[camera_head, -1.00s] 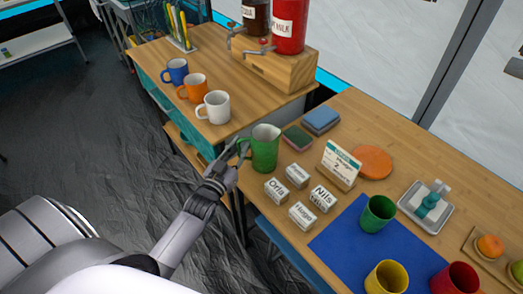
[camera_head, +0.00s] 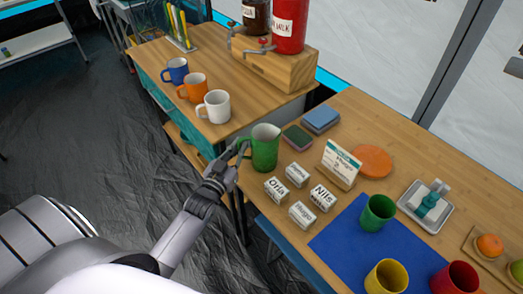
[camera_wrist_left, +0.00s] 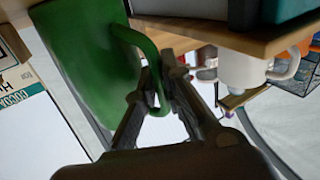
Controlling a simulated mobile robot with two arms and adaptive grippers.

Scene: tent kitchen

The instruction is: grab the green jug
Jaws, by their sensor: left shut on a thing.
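The green jug (camera_head: 264,149) stands upright near the left edge of the right-hand wooden table in the head view. Its handle faces left, toward my left gripper (camera_head: 236,151). In the left wrist view the jug (camera_wrist_left: 90,60) fills the upper left, and its handle (camera_wrist_left: 149,58) passes between the fingers of my left gripper (camera_wrist_left: 158,92). The fingers are shut on that handle. My right gripper is in neither view.
White name blocks (camera_head: 302,214) and a card stand (camera_head: 340,165) are right of the jug. Sponges (camera_head: 320,119) lie behind it. A blue mat (camera_head: 335,243) carries coloured cups. The neighbouring table holds a white mug (camera_head: 213,107) and a wooden dispenser stand (camera_head: 275,70).

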